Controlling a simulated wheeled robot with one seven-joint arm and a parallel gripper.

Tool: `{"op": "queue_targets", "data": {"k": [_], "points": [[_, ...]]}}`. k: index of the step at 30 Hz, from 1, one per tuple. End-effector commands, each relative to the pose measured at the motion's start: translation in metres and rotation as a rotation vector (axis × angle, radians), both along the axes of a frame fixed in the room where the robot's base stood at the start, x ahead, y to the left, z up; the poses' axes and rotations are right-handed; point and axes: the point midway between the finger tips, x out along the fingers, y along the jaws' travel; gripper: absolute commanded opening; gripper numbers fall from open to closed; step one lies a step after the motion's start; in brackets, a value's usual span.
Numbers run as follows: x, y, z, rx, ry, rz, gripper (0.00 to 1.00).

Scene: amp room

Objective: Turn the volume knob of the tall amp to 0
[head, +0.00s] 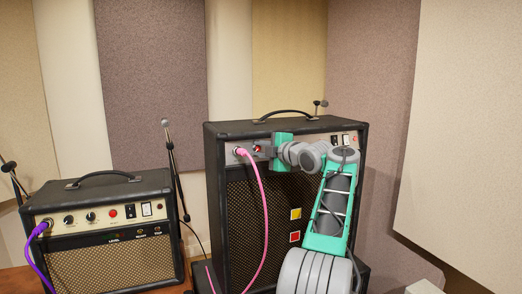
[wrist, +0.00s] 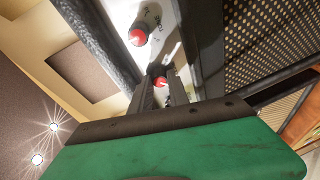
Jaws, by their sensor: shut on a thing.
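The tall amp (head: 292,215) stands at centre right, with a pale control panel along its top front. My gripper (head: 262,149) is at the left part of this panel, its green and grey wrist reaching in from the right. In the wrist view my gripper (wrist: 161,86) has its two dark fingers on either side of a red-capped knob (wrist: 161,83) and is shut on it. A second red-capped knob (wrist: 138,37) is free just beyond.
A pink cable (head: 262,205) is plugged in just left of my gripper and hangs down the amp's front. A smaller amp (head: 105,230) with a purple cable (head: 35,245) stands at left. A microphone stand (head: 175,165) is between the amps. Wall panels close in at right.

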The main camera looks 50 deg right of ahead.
Motion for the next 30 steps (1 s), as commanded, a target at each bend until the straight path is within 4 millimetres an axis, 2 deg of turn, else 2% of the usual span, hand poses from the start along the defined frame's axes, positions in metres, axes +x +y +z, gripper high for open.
{"op": "queue_targets", "data": {"k": [3, 4, 12, 23, 26, 30], "points": [[0.0003, 0.0003, -0.0006, 0.000, 0.001, 0.001, 0.00], [0.0004, 0.0003, -0.0006, 0.000, 0.001, 0.001, 0.22], [0.0002, 0.0001, 0.0002, 0.000, -0.001, 0.000, 0.43], [-0.0003, 0.0002, 0.0020, 0.011, -0.012, -0.006, 0.43], [-0.0003, 0.0007, 0.0006, 0.081, -0.055, -0.022, 0.43], [-0.0017, 0.0006, -0.0012, 0.298, -0.184, -0.076, 0.43]]}}
